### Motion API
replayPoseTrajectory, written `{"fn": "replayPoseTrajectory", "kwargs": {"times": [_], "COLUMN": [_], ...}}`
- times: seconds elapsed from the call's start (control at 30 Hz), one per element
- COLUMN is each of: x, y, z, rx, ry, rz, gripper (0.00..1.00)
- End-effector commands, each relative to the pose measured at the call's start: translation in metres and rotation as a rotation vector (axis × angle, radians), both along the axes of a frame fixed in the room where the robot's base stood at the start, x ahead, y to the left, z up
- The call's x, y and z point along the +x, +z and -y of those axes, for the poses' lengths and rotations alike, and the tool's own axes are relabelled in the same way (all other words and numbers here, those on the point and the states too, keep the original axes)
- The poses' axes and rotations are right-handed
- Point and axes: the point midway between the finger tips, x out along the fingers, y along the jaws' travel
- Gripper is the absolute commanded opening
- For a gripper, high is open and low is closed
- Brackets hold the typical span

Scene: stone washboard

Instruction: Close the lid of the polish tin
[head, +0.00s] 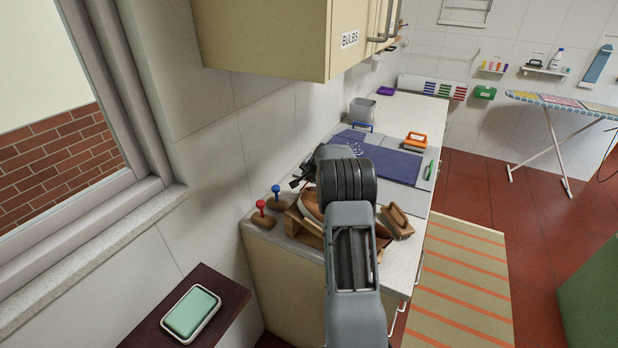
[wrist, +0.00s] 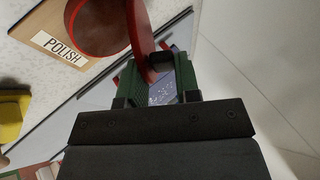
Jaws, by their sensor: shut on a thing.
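The red polish tin (wrist: 95,24) shows at the top left of the wrist view, on a wooden board with a "POLISH" label (wrist: 60,47). Its red lid (wrist: 142,38) is seen nearly edge-on, raised at an angle beside the tin's body. My gripper (wrist: 160,72) has green fingers and is shut on the lid near its lower edge. The fingers partly hide where they meet the lid. In the head view my own arm covers the tin, its lid and most of my gripper.
The counter holds a red-knobbed piece (head: 261,207), a blue-knobbed piece (head: 277,193), a wooden brush (head: 397,222), a dark blue mat (head: 398,166) and an orange-handled brush (head: 415,142). A cabinet (head: 270,40) hangs above. A soap dish (head: 191,313) sits on a ledge at lower left.

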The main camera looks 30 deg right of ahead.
Motion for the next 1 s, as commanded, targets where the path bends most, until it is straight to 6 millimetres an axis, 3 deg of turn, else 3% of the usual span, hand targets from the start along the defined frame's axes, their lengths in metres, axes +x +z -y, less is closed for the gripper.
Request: {"fn": "replayPoseTrajectory", "kwargs": {"times": [0.73, 0.77, 0.93, 1.0], "x": [-0.0101, -0.01, -0.0083, -0.0073], "y": [-0.0097, -0.0098, -0.008, -0.0073], "z": [0.0056, 0.0055, 0.0037, 0.0025], "rx": [0.0, 0.0, -0.001, -0.001], "ry": [0.002, 0.002, 0.003, 0.004], "rz": [-0.016, -0.016, -0.012, -0.01], "gripper": [0.0, 0.33, 0.49, 0.49]}}
